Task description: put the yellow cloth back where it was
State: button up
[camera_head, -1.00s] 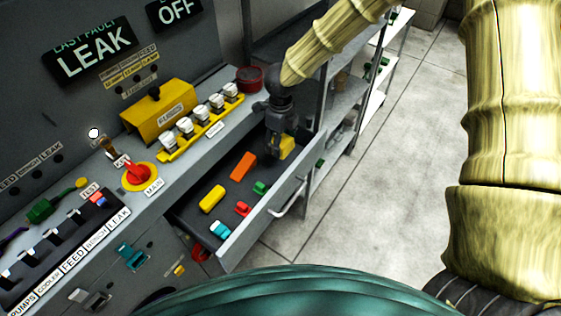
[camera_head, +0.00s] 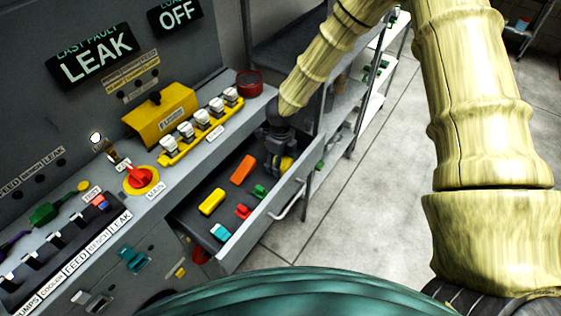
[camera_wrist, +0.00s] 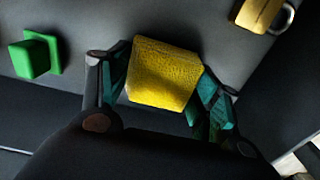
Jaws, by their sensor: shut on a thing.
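The yellow cloth (camera_wrist: 162,75) is a folded, textured block held between the two fingers of my gripper (camera_wrist: 165,95) in the wrist view. In the head view, my gripper (camera_head: 279,160) is inside the open drawer (camera_head: 190,217), near its far right corner. A bit of the yellow cloth (camera_head: 287,163) shows beside the fingers there. My gripper is shut on the cloth. I cannot tell whether the cloth touches the drawer floor.
The drawer also holds an orange block (camera_head: 243,169), a yellow block (camera_head: 211,201), a green piece (camera_head: 259,191), a red piece (camera_head: 243,211) and a cyan piece (camera_head: 220,232). The drawer front (camera_head: 262,225) with its handle stands close on the right. A shelf rack (camera_head: 350,125) is beyond.

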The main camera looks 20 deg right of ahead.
jog(key=o, duration=0.9)
notch_tip(320, 180, up, 12)
jog(key=b, duration=0.1)
dwell(0.4)
